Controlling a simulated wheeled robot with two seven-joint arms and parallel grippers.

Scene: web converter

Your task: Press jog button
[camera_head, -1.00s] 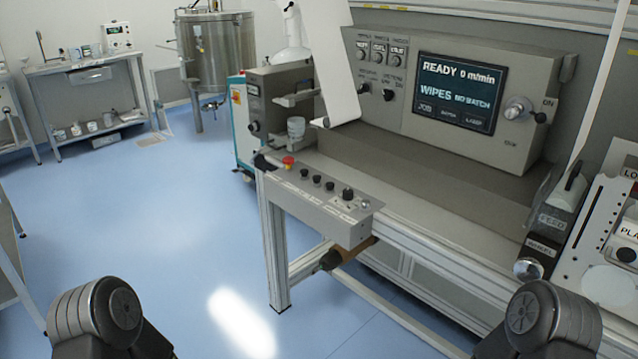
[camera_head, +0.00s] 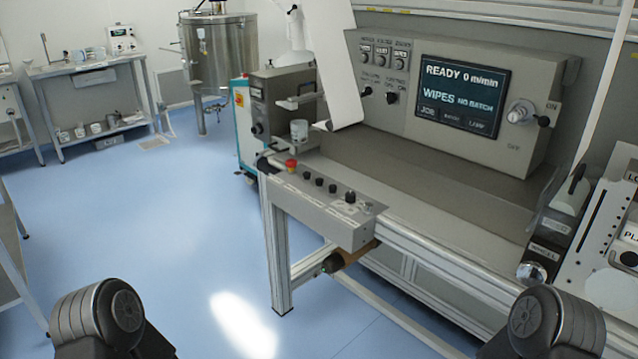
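A grey control box (camera_head: 335,222) is fixed at the front left of the converter bench. A red mushroom button (camera_head: 291,165) sits at its left end. Several small black buttons and a larger black knob (camera_head: 350,197) follow to the right. Their labels are too small to read, so I cannot tell which is the jog button. The machine screen (camera_head: 461,95) reads "READY 0 m/min", "WIPES NO BATCH", with a "JOB" field at lower left. Dark round parts of my two arms show at the bottom left and bottom right, apart from the control box. Neither gripper shows.
The grey machine cabinet (camera_head: 400,75) stands behind the control box, with a white web (camera_head: 340,60) hanging at its left. A lever unit (camera_head: 555,225) is at the right. The blue floor (camera_head: 150,230) left of the bench is clear. A steel tank (camera_head: 222,55) stands at the back.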

